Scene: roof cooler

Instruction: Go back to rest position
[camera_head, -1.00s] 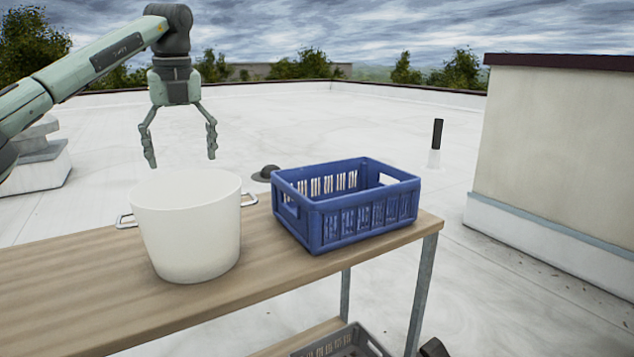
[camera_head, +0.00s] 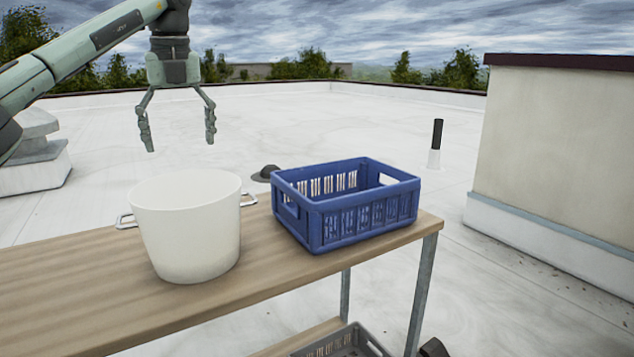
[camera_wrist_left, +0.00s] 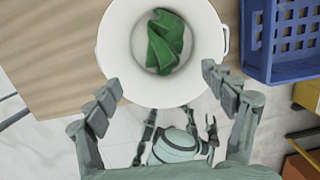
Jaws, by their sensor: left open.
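My left gripper (camera_head: 179,143) hangs fingers-down in the head view, above and a little behind the white bucket (camera_head: 187,235). Its two fingers are spread wide with nothing between them. The bucket stands upright on the wooden table, apart from the gripper. In the left wrist view, the open left gripper (camera_wrist_left: 160,83) shows its fingers in front of the round bucket (camera_wrist_left: 112,45). A crumpled green item (camera_wrist_left: 165,42) lies inside the bucket; the head view does not show it.
A blue crate (camera_head: 365,218) stands right of the bucket on the wooden table (camera_head: 90,290). A grey crate (camera_head: 345,346) sits below, partly cut off. A pale wall block (camera_head: 560,150) rises at right. A dark pipe (camera_head: 437,135) stands farther back. The roof behind is largely open.

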